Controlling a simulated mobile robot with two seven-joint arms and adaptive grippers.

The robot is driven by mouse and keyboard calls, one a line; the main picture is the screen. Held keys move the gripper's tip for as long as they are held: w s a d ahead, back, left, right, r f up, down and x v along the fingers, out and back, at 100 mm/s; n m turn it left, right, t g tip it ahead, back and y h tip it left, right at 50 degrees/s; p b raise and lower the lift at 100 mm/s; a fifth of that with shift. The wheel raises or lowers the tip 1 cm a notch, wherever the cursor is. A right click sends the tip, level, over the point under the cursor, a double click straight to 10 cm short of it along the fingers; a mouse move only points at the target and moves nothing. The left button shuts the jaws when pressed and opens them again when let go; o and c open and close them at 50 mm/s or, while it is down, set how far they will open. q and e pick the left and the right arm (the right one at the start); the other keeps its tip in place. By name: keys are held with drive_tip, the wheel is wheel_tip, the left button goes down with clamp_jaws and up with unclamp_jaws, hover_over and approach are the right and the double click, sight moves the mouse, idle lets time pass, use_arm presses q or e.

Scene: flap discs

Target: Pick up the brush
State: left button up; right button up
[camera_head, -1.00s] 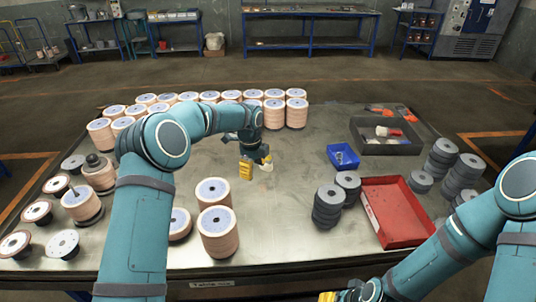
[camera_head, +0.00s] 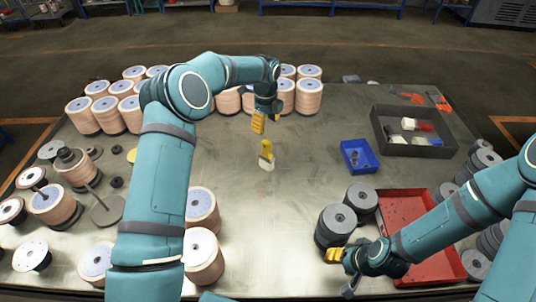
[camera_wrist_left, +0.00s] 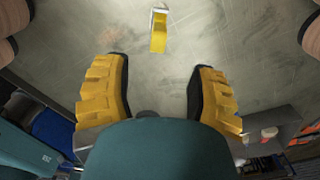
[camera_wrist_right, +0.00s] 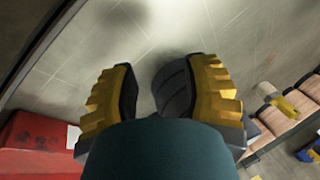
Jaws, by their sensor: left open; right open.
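A small brush (camera_head: 266,155) with a yellow handle and a pale bristle end lies on the bare middle of the metal table. It also shows ahead of the fingers in the left wrist view (camera_wrist_left: 159,30). My left gripper (camera_head: 259,123) is open and empty, a little behind the brush in the head view and apart from it. My right gripper (camera_head: 334,254) is open, close to a stack of dark grey discs (camera_head: 338,222). In the right wrist view, a grey disc stack (camera_wrist_right: 172,90) shows partly behind its right finger.
A blue bin (camera_head: 358,157), a dark tray (camera_head: 385,150) with small items and a red tray (camera_head: 400,212) are at the right. Several wound spools (camera_head: 104,112) line the back and left. The table middle around the brush is clear.

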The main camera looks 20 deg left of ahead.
sight(266, 142)
use_arm(q)
drive_tip(key=f, duration=0.5)
drive_tip(key=shift+s+b, duration=0.2)
drive_tip(key=shift+b, duration=0.1)
use_arm(e)
drive_tip(key=shift+s+f, duration=0.15)
drive_tip(key=shift+f, duration=0.15)
use_arm(q)
drive_tip(key=shift+w+f, duration=0.15)
drive_tip(key=shift+f, duration=0.6)
use_arm(e)
drive_tip(key=shift+f, duration=0.2)
use_arm(q)
wheel_tip(266, 142, down, 5)
drive_tip(key=shift+d+b, duration=0.1)
drive_tip(key=shift+b, duration=1)
use_arm(e)
drive_tip(key=shift+f, duration=0.9)
use_arm(q)
drive_tip(key=shift+o, duration=0.2)
drive_tip(key=shift+r, duration=0.1)
clamp_jaws()
